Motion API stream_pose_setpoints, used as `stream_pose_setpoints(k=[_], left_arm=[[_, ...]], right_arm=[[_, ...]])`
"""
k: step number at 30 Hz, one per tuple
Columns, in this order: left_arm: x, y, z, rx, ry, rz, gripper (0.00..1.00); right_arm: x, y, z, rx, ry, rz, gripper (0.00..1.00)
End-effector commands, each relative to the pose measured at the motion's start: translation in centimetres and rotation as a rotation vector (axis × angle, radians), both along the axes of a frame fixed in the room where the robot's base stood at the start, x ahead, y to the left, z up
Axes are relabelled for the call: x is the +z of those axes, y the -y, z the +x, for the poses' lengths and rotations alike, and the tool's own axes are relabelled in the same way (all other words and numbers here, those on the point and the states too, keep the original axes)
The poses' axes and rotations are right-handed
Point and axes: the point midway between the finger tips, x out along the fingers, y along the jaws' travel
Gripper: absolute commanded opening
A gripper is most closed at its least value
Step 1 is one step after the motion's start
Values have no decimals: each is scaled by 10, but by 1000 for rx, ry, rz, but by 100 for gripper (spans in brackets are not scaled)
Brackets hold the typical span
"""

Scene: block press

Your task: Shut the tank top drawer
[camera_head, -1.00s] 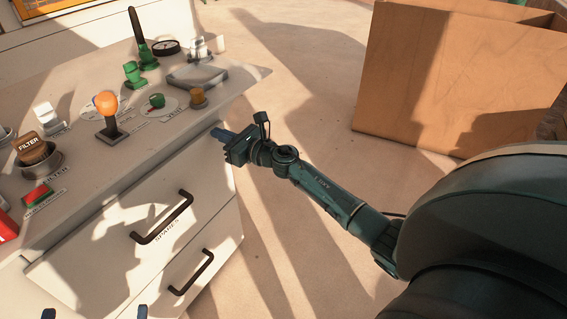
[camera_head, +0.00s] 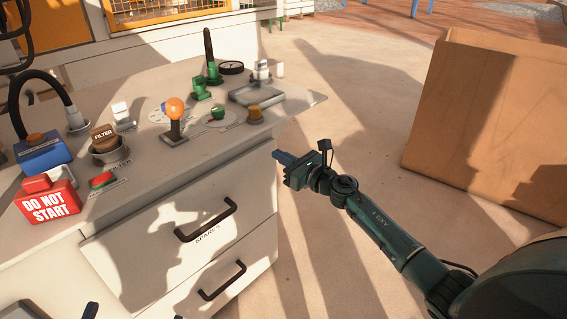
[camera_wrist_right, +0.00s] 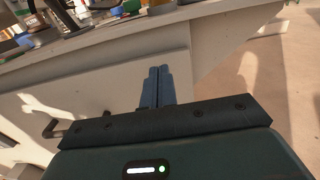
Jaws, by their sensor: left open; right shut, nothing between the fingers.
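The upper drawer (camera_head: 150,240), marked SPARES, is in the pale bench, with a dark bar handle (camera_head: 205,220). I cannot tell for certain how far its front stands out from the bench. My right gripper (camera_head: 283,157) is shut and empty, beside the drawer's upper right corner, just below the worktop edge. In the right wrist view its blue fingers (camera_wrist_right: 157,88) are together in front of the pale bench face, with a dark handle (camera_wrist_right: 60,130) to their left. My left gripper (camera_head: 134,312) shows only as blue fingertips at the bottom edge, spread apart.
A lower drawer with its own handle (camera_head: 222,282) sits below. The worktop (camera_head: 150,175) carries an orange-knobbed lever (camera_head: 175,115), a FILTER block (camera_head: 103,137) and a red DO NOT START sign (camera_head: 48,204). A large cardboard box (camera_head: 490,115) stands right; floor between is clear.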

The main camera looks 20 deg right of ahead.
Motion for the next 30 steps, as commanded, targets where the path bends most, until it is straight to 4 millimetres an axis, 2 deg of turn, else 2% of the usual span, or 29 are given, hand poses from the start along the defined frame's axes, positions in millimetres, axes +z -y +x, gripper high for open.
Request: stream_pose_setpoints(k=[1, 6, 12, 16, 25, 28, 30], left_arm=[[7, 1, -1, -3, 4, -2, 100], [13, 0, -1, -2, 19, 11, 100], [5, 0, 0, -1, 11, 26, 100], [4, 0, 0, 0, 10, 29, 100], [8, -2, -1, 7, -5, 32, 100], [22, -4, 2, 17, -42, 33, 100], [34, -7, 5, 30, -87, 36, 100]], right_arm=[[0, 6, -14, 0, -4, -3, 0], [-1, 20, -51, 2, -5, -2, 0], [-2, 33, -80, 1, -4, -1, 0], [-1, 37, -90, 2, -3, 0, 0], [5, 36, -96, -2, -16, 38, 0], [18, 26, -105, -16, -70, 185, 0], [31, 16, -117, -38, -137, 361, 0]])
